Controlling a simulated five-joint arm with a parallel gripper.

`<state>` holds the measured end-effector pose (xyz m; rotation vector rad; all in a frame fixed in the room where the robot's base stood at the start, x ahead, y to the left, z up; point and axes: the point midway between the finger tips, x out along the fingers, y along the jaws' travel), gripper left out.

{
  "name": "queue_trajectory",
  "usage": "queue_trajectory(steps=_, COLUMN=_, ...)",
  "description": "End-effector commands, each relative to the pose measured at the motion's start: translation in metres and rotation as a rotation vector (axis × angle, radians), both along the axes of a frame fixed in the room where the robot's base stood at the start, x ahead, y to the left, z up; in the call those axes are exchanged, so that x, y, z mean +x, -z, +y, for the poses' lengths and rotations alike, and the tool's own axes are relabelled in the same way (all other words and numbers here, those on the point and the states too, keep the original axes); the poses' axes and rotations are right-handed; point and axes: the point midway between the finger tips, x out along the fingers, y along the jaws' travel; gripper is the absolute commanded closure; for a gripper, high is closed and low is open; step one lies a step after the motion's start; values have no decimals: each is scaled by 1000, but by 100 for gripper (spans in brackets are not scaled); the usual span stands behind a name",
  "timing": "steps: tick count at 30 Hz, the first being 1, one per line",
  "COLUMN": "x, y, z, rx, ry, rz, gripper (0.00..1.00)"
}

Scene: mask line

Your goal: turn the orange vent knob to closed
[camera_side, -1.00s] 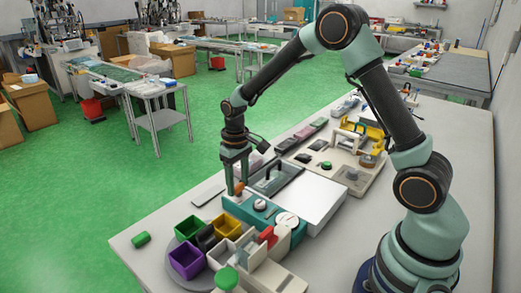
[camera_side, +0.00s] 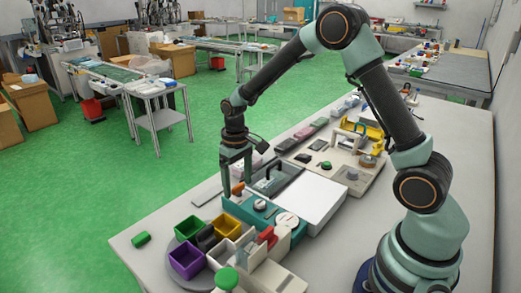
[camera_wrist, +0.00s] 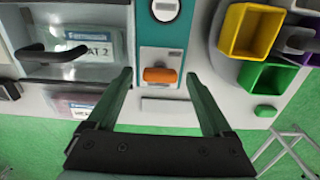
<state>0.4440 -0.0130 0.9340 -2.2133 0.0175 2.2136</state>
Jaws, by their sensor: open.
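The orange vent knob (camera_wrist: 160,75) sits on a pale plate on the teal panel (camera_wrist: 175,38). In the wrist view its long side lies left to right. In the side view the knob (camera_side: 238,189) shows low between the fingers. My gripper (camera_wrist: 158,76) is open and points down at the panel. Its two fingers stand apart on either side of the knob, with a visible gap on each side. In the side view my gripper (camera_side: 236,180) is over the panel's far left end. The height of the fingertips against the knob is hard to tell.
A grey tray (camera_side: 283,186) with a dark handle and bagged items lies beside the panel. A white dial (camera_side: 287,220) is on the panel. Yellow, green and purple bins (camera_side: 187,262) stand close by. A green cylinder (camera_side: 141,239) lies near the table edge.

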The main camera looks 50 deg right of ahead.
Motion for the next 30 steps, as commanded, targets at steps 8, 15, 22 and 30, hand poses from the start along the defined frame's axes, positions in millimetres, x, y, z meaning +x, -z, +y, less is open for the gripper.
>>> queue_trajectory(steps=8, x=1, y=-32, z=0, rx=0, ry=0, rz=-6, gripper=15)
queue_trajectory(steps=15, x=1, y=-81, z=0, rx=0, ry=0, rz=-6, gripper=15)
queue_trajectory(steps=22, x=1, y=-113, z=0, rx=0, ry=0, rz=-3, gripper=15)
queue_trajectory(steps=30, x=0, y=-121, z=0, rx=0, ry=0, rz=0, gripper=15)
